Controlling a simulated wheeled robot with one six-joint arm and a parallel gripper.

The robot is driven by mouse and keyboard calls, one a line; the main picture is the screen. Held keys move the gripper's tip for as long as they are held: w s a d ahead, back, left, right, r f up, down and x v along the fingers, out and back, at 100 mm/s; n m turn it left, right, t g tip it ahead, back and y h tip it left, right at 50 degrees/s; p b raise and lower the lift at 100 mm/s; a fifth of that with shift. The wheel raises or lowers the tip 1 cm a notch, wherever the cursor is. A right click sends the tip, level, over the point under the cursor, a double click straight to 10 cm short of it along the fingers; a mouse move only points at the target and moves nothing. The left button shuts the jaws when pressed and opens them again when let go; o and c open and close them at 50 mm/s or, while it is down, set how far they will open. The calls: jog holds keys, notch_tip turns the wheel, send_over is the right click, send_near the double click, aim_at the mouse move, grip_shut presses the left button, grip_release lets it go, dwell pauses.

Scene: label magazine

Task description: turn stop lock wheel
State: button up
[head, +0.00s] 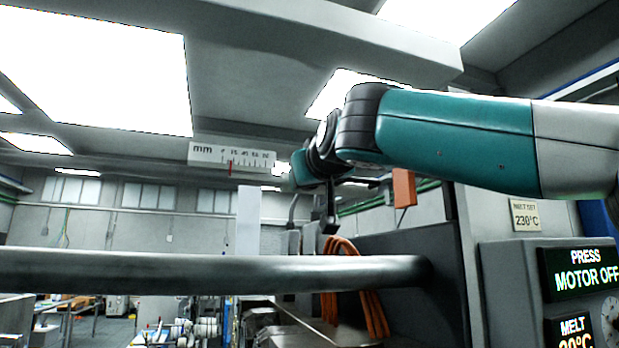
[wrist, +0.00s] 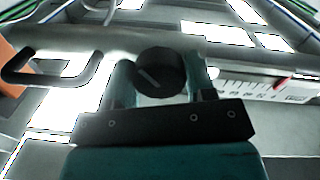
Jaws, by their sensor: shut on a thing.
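In the wrist view, the stop lock wheel (wrist: 162,78) is a dark round knob with a pale slanted mark on its face. It sits between the two fingers of my gripper (wrist: 161,66), which is shut on it. A white mm scale (wrist: 262,88) with a red pointer lies to the right of the fingers. In the head view the same scale (head: 232,157) hangs left of my wrist, its red pointer near the left part of the marks. The wheel and fingertips cannot be made out in the head view.
A thick grey rail (head: 210,271) crosses the front of the head view. Orange hoses (head: 345,260) hang behind it. A panel at right (head: 586,268) reads "PRESS MOTOR OFF". A dark bent handle (wrist: 50,76) and an orange block (wrist: 12,48) are left of my gripper.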

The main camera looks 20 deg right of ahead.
jog(key=shift+f, duration=0.2)
jog(key=o, duration=0.9)
jog(key=shift+r, duration=0.1)
jog(key=s+b, duration=0.4)
jog(key=s, duration=1.3)
jog(key=shift+s+a+r, duration=0.2)
jog(key=shift+a, duration=0.25)
